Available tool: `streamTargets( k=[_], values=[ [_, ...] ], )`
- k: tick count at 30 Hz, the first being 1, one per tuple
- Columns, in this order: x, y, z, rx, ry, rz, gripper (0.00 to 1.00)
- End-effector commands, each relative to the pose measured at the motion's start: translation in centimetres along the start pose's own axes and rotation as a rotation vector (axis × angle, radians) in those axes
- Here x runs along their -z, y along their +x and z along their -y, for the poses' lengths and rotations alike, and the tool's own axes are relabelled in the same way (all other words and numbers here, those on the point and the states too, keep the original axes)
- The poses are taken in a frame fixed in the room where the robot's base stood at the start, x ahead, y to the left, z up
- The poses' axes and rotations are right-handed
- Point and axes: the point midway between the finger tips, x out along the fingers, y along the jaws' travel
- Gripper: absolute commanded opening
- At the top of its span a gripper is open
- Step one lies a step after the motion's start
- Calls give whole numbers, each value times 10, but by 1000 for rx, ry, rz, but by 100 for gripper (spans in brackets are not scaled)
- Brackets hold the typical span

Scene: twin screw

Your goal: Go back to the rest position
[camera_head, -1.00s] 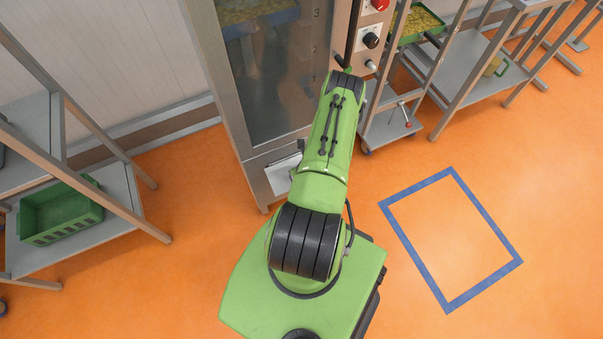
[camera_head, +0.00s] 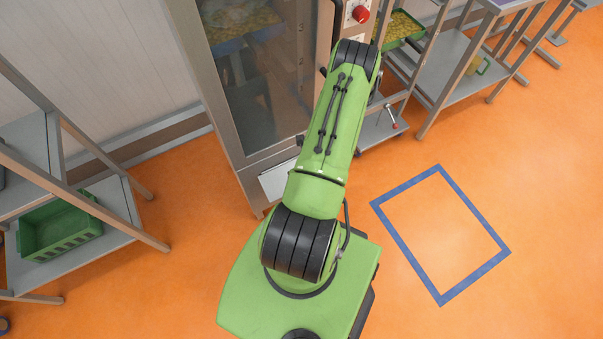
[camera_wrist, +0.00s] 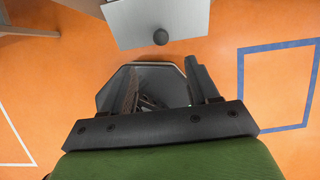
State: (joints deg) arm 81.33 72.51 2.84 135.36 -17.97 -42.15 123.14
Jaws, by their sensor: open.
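My gripper (camera_wrist: 165,85) shows in the wrist view with its two dark fingers apart and nothing seen held between them. A dark, many-sided shape with a pale rim lies behind the fingers; I cannot tell what it is. In the head view my green arm reaches up and to the right in front of the tall metal cabinet (camera_head: 225,125) with a glass door. The gripper itself is hidden there behind the arm.
A red button (camera_head: 361,14) is on the cabinet, close to the arm. A shelf with a green crate (camera_head: 60,228) stands left. Metal racks, one with a green tray (camera_head: 402,28), stand right. Open orange floor with a blue rectangle (camera_head: 405,252) lies right.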

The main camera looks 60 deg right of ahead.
Motion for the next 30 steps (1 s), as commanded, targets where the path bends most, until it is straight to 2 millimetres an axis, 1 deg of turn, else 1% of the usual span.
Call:
streamTargets(
  k=[13, 14, 16, 17, 18, 20, 21, 23, 24, 26, 27, 29, 30],
  values=[
    [-1, 0, 0, -1, -7, 0, 60],
    [-5, -2, -1, -2, -27, 3, 60],
    [-24, -12, -4, -12, -148, 12, 60],
    [-37, -20, -7, -19, -236, 18, 60],
    [-58, -34, -15, -31, -382, 27, 60],
    [-91, -60, -32, -50, -642, 41, 60],
    [-111, -79, -46, -62, -820, 51, 60],
    [-136, -109, -69, -75, -1080, 65, 60],
    [-149, -130, -86, -82, -1248, 76, 60],
    [-164, -162, -110, -86, -1493, 93, 60],
    [-172, -185, -128, -86, -1653, 108, 60],
    [-179, -220, -153, -81, -1895, 129, 60],
    [-180, -245, -170, -76, -2054, 146, 60]
  ],
)
